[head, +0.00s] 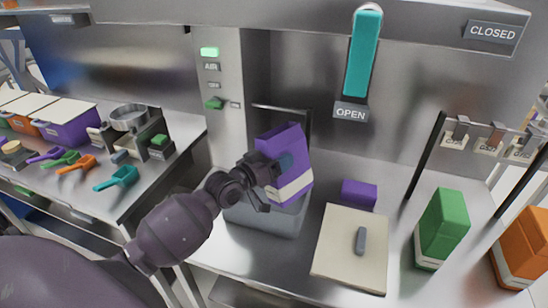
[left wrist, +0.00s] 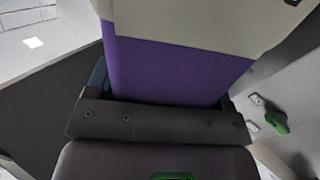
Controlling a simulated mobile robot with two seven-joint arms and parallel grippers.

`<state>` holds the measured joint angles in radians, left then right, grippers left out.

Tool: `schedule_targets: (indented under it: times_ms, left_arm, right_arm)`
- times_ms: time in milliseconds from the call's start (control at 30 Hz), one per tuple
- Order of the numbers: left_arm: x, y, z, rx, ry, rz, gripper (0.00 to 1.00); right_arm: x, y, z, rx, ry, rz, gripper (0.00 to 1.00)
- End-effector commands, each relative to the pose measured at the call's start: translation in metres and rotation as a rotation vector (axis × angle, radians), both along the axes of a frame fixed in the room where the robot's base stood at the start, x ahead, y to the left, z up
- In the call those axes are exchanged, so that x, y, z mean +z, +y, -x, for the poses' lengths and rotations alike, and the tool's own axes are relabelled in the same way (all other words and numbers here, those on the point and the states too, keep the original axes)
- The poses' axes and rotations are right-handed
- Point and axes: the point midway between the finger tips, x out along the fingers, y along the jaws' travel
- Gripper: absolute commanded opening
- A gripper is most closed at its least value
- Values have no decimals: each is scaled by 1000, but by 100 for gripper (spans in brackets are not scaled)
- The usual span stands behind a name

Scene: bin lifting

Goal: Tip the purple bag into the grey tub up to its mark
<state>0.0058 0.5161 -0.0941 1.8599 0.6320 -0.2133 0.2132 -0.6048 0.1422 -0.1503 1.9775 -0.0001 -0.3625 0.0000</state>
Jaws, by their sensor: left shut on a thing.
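The purple bag (head: 283,150) with a pale band is held tilted above the grey tub (head: 262,217). My left gripper (head: 274,172) is shut on the bag's side. The bag fills much of the left wrist view (left wrist: 175,65), where its purple face and pale band show close up. The grey tub stands on the steel bench, partly hidden by the bag and my left arm. Its mark and its contents cannot be seen from here. My right gripper is in neither view.
A cream board (head: 350,250) with a small grey tool (head: 361,240) lies right of the tub. A small purple block (head: 359,194) is behind it. A green bag (head: 442,228) and an orange bag (head: 522,250) stand further right. Scoops and bins cover the left bench.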

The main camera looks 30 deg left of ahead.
Motion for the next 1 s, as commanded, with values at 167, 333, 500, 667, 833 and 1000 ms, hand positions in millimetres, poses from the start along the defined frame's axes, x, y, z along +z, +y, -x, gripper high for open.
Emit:
schedule_targets:
  times_ms: [167, 333, 500, 667, 833, 1000]
  left_arm:
    - [3, -3, 0, -1, 4, 44, 41]
    - [2, -5, 1, -1, 14, 86, 41]
    - [1, -7, 2, -1, 25, 129, 41]
    - [0, -9, 2, -1, 35, 169, 41]
    - [-1, -12, 3, 0, 46, 210, 41]
    - [-3, -14, 3, -1, 57, 252, 41]
  right_arm:
    - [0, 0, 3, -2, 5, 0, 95]
    - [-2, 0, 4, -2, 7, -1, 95]
    - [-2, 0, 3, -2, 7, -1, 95]
    - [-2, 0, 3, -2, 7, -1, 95]
    - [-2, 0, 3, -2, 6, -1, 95]
    - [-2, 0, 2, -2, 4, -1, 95]
